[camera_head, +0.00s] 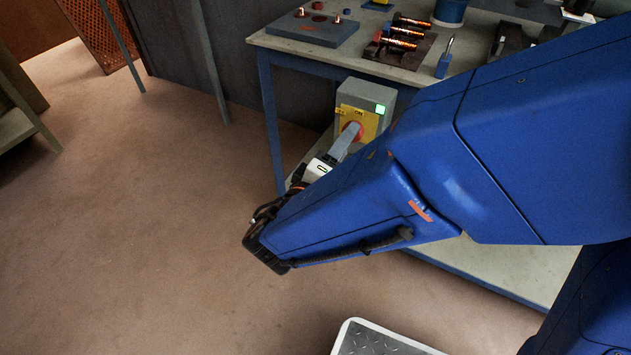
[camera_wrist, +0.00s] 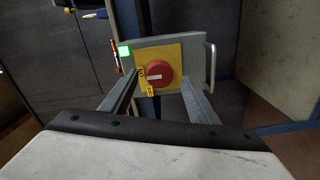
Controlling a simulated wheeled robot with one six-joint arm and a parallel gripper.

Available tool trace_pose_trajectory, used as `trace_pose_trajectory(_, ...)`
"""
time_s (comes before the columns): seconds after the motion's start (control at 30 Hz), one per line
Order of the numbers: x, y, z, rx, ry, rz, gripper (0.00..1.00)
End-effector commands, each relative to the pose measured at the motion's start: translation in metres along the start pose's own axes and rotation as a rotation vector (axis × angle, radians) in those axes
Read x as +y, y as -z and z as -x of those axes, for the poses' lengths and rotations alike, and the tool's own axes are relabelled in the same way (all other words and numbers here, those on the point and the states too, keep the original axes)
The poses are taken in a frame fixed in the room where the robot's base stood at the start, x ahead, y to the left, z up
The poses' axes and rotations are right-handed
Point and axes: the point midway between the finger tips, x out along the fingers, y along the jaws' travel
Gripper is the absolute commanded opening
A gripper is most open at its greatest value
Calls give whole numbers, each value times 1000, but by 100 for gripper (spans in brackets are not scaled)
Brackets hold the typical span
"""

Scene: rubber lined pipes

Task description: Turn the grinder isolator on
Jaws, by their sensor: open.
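The grinder isolator (camera_head: 378,93) is a grey-green box with a yellow plate (camera_wrist: 173,52) and a lit green square lamp (camera_wrist: 125,51). Its round red knob (camera_wrist: 160,70) has a white bar lying level in the wrist view, its end toward the label at the plate's left edge. That label seems to be ON, with another below it; the small text is hard to read. The head view shows ON at the plate's top. My gripper (camera_wrist: 160,77) is open, one finger on each side of the knob, with visible gaps. The arm partly hides the isolator in the head view.
A metal handle (camera_wrist: 211,65) stands at the box's right edge in the wrist view. Floor at left is clear.

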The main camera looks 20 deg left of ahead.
Motion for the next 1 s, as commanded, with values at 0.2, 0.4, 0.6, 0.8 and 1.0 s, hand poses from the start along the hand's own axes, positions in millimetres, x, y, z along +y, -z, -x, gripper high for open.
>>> trace_pose_trajectory(0.2,0,1,35,3,0,0,55)
trace_pose_trajectory(0.4,0,1,66,4,0,0,55)
trace_pose_trajectory(0.6,0,1,97,3,0,0,55)
trace_pose_trajectory(0.8,-1,0,125,2,0,1,55)
trace_pose_trajectory(1.0,-1,0,142,1,0,1,55)
